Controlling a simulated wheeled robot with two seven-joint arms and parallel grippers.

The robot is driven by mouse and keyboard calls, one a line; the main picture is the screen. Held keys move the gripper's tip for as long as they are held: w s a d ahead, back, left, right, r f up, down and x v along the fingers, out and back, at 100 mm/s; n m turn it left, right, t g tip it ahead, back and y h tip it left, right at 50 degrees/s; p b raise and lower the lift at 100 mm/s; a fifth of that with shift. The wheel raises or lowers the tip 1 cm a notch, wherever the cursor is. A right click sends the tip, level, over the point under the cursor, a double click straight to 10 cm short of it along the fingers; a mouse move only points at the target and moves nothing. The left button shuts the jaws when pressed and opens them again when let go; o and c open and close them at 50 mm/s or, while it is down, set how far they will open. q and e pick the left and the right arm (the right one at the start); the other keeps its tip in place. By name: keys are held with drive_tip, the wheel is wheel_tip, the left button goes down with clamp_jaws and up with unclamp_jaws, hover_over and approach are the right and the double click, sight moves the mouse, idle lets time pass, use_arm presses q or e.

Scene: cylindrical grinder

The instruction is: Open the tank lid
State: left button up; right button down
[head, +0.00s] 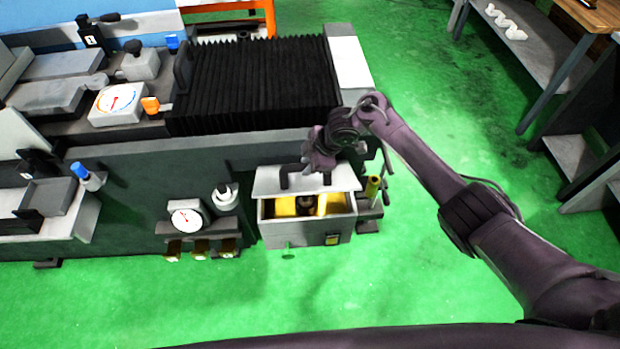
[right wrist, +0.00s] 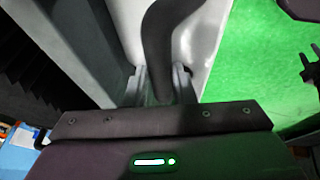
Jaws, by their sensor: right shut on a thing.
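The tank (head: 280,240) is a light grey box at the front of the grinder, with a yellow inside that shows through its open top. Its pale grey lid (head: 268,184) is raised and tilted up at the back of the tank. A dark handle (head: 285,180) stands on the lid, and it also shows in the right wrist view (right wrist: 163,45). My right gripper (head: 322,174) is shut on this handle; its two fingers sit either side of the bar in the right wrist view (right wrist: 160,82). My left gripper is not in view.
The grinder's long dark body (head: 130,180) stands behind and left of the tank. A round gauge (head: 186,219) is left of the tank, and a yellow cylinder (head: 373,187) is close on its right. The green floor (head: 400,290) in front is clear. Shelving (head: 520,55) stands at the right.

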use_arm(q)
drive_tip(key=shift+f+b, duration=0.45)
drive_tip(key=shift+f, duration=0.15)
use_arm(e)
drive_tip(key=shift+w+r, duration=0.3)
drive_tip(key=shift+w, duration=0.3)
drive_tip(key=shift+w+r, duration=0.25)
drive_tip(key=shift+w, duration=0.3)
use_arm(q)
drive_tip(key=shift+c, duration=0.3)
use_arm(e)
drive_tip(key=shift+d, duration=0.1)
